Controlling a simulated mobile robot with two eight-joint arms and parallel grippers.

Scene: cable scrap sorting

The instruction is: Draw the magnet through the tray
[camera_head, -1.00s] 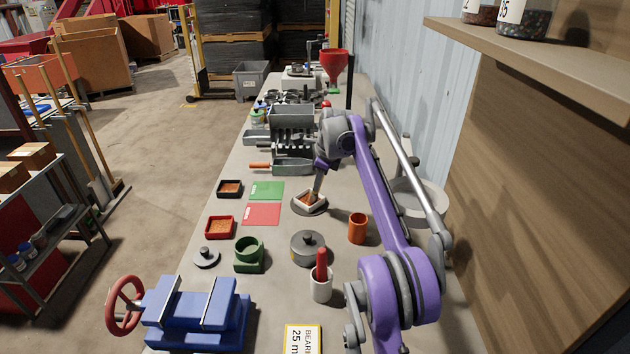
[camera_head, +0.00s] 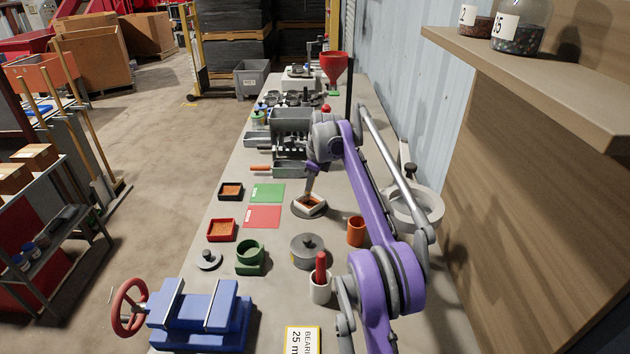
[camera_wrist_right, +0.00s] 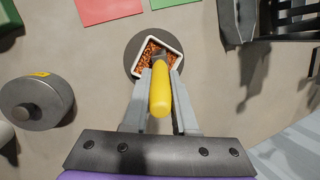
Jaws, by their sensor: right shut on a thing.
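A small white square tray (camera_head: 321,207) with copper-coloured scrap in it stands on a round dark plate (camera_head: 299,210) on the bench. In the right wrist view the white tray (camera_wrist_right: 176,47) lies just beyond my fingertips. My right gripper (camera_wrist_right: 160,80) is shut on a yellow handle (camera_wrist_right: 161,95). The dark end of this tool, apparently the magnet (camera_wrist_right: 159,58), reaches into the tray over the scrap. Whether it touches the scrap is hard to tell. In the head view my right gripper (camera_head: 310,190) is over the tray. My left gripper is not in view.
Left of the tray lie a green mat (camera_head: 267,193) and a red mat (camera_head: 262,217), with a black box (camera_head: 231,191) and a red box (camera_head: 221,230) beside them. A lidded grey pot (camera_head: 307,251), an orange cup (camera_head: 356,231) and a blue vise (camera_head: 200,315) stand nearer. A grey riffle machine (camera_head: 291,130) stands beyond.

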